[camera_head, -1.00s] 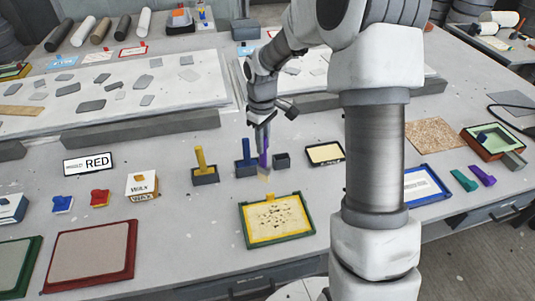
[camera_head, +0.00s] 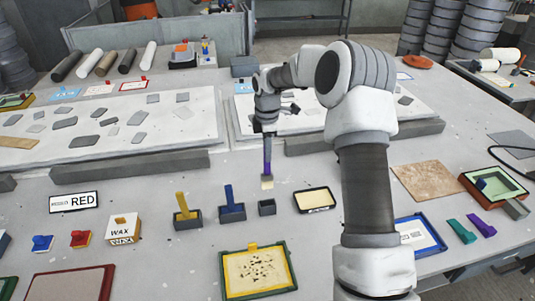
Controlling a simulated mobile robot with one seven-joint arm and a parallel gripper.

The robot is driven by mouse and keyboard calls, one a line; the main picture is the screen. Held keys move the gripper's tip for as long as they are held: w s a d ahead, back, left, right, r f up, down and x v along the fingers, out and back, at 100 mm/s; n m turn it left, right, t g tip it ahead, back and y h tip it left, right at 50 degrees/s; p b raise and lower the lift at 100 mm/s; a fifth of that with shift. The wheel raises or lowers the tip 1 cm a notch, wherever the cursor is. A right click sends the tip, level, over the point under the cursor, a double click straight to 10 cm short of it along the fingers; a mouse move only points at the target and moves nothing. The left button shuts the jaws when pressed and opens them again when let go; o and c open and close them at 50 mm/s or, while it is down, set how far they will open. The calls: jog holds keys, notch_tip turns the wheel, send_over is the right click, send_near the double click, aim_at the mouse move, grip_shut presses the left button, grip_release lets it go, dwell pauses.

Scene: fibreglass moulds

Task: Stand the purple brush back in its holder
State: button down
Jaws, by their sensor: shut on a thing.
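My gripper (camera_head: 267,136) is shut on the purple brush (camera_head: 267,155). The brush hangs upright with its pale bristles downward, and the gripper hides its top end. An empty dark holder (camera_head: 267,207) stands on the table. In the picture the bristles are directly above this holder, with a gap between them. To its left, the blue brush (camera_head: 229,195) stands in its own dark holder (camera_head: 232,213). Farther left, the yellow brush (camera_head: 182,203) stands in another dark holder (camera_head: 187,220).
A black-rimmed yellow tray (camera_head: 314,200) lies right of the empty holder. A green-framed yellow tray (camera_head: 257,270) lies in front. A grey bar (camera_head: 131,167) and slabs lie behind. My arm covers part of the table at right.

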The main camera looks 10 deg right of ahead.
aim_at(267, 180)
dwell(0.4)
jog(key=shift+f+b, duration=3.4)
jog(key=shift+f, duration=2.7)
jog(key=shift+f+b, duration=0.3)
jog(key=c, duration=0.7)
grip_release()
jog(key=shift+c, duration=0.2)
jog(key=shift+r, duration=0.1)
